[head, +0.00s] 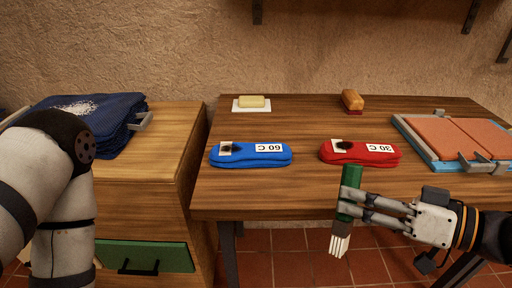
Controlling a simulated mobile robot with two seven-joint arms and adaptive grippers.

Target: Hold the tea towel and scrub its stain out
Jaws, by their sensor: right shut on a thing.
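A folded blue cloth (265,158) with a "60 C" label and a folded red cloth (365,157) with a "30 C" label lie on the table. The labels read upside down. Each has a pale patch with a dark spot at its left end. I cannot tell which cloth is the tea towel. My right gripper (352,201) is shut on a green-handled brush (352,178), with pale bristles pointing down, in front of the table edge below the red cloth. My left arm shows at the left; its gripper is not visible.
A dark blue cloth (112,108) with a white speckled patch lies on the wooden cabinet (160,150). A yellow bar (251,101) and an orange block (352,99) stand at the back of the table (300,195). A blue-framed tray (432,152) holds orange-red panels at right.

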